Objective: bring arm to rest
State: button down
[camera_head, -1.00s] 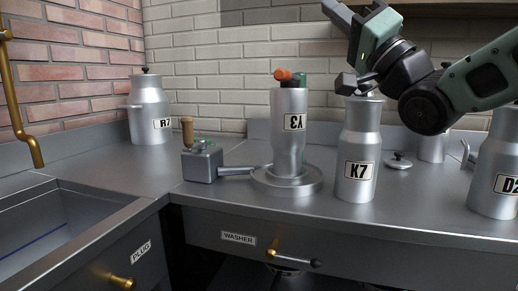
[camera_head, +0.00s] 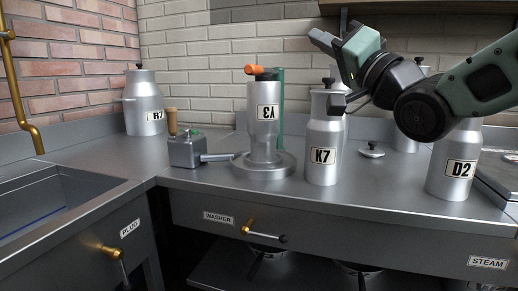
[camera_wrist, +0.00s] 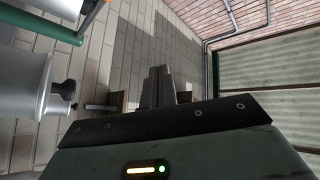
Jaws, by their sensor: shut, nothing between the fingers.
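My arm reaches in from the right in the head view, above the counter. My gripper (camera_head: 322,40) is up against the brick wall background, its fingers pointing up and left. In the wrist view its two fingers (camera_wrist: 158,86) stand close together, shut and empty. A metal churn labelled K7 (camera_head: 322,145) stands upright on the counter, below and left of the hand. Its black-knobbed top shows close to my wrist; I cannot tell the gap.
A metal cylinder with an orange handle (camera_head: 262,120) stands on a round base. A small lever box (camera_head: 186,150), churn R7 (camera_head: 145,105), churn D2 (camera_head: 452,165) and a loose lid (camera_head: 370,150) are on the counter (camera_head: 225,190). A sink (camera_head: 60,195) is at left.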

jog(key=s+a+f+n+g+h, duration=0.15)
jog(key=s+f+g+h, duration=0.3)
jog(key=f, duration=0.85)
jog(key=s+a+f+n+g+h, duration=0.1)
jog(key=s+a+f+g+h, duration=0.25)
jog(key=f, duration=1.05)
jog(key=s+d+f+n+g+h, duration=0.2)
jog(key=s+d+f+g, duration=0.15)
jog(key=s, duration=0.35)
jog(key=s+d+f+n+g+h, duration=0.1)
jog(key=s+d+f+g+h, duration=0.1)
jog(key=s+f+g, duration=0.3)
jog(key=s+d+f+n+g+h, duration=0.2)
jog(key=s+d+f, duration=0.1)
jog(key=s, duration=0.5)
notch_tip(320, 180, up, 26)
jog(key=p, duration=2.6)
jog(key=shift+w+a, duration=0.15)
jog(key=shift+a, duration=0.05)
